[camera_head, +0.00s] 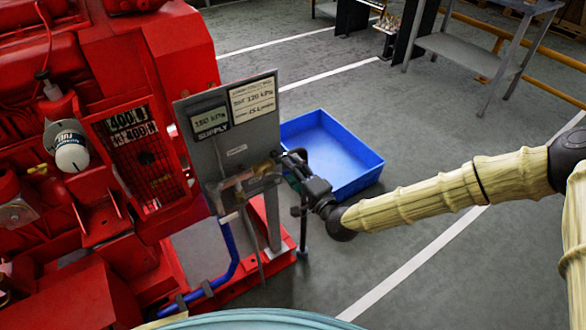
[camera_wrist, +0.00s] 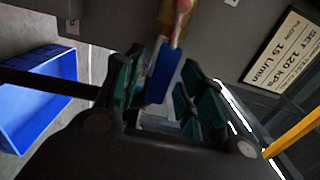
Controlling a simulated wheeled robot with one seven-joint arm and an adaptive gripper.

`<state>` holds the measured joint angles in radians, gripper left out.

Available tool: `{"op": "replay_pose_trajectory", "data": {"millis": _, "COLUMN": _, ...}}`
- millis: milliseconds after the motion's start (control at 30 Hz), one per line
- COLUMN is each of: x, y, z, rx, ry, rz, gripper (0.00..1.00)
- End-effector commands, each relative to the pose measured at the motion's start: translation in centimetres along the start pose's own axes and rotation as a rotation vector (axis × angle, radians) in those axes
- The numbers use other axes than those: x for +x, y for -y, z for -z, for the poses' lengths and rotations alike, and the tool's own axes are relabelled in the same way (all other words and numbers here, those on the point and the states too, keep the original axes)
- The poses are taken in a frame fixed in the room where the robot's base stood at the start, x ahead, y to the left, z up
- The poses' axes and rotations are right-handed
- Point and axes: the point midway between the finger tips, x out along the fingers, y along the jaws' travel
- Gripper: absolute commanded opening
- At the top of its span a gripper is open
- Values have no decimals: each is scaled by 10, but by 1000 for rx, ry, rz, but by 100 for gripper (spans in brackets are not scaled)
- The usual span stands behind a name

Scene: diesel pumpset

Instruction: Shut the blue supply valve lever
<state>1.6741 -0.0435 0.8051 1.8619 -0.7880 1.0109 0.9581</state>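The blue supply valve lever (camera_wrist: 163,72) shows in the wrist view, below a brass fitting and a copper-coloured pipe end. My gripper (camera_wrist: 166,90) is open, with one green-padded finger on each side of the lever. A gap shows between the lever and the left finger; the right finger is closer, and I cannot tell if it touches. In the head view my gripper (camera_head: 292,168) is at the right end of the brass and copper pipework (camera_head: 245,177), in front of the grey panel. The lever is hidden there behind my gripper.
The grey panel (camera_head: 210,160) carries a supply gauge display (camera_head: 210,122) and a setpoint label (camera_head: 252,100). A blue hose (camera_head: 228,250) runs down from the pipework. The red pumpset (camera_head: 170,60) fills the left. A blue tray (camera_head: 345,160) lies on the floor behind my gripper.

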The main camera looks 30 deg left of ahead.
Motion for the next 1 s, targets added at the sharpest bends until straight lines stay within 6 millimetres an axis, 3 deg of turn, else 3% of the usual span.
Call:
{"op": "replay_pose_trajectory", "data": {"millis": 300, "x": 2, "y": 0, "z": 0, "rx": 0, "ry": 0, "rz": -1, "gripper": 39}}
{"op": "replay_pose_trajectory", "data": {"millis": 533, "x": 2, "y": 0, "z": 0, "rx": 0, "ry": 0, "rz": -1, "gripper": 0}}
{"op": "replay_pose_trajectory", "data": {"millis": 1000, "x": -4, "y": 4, "z": 8, "rx": -50, "ry": -14, "rz": -2, "gripper": 0}}
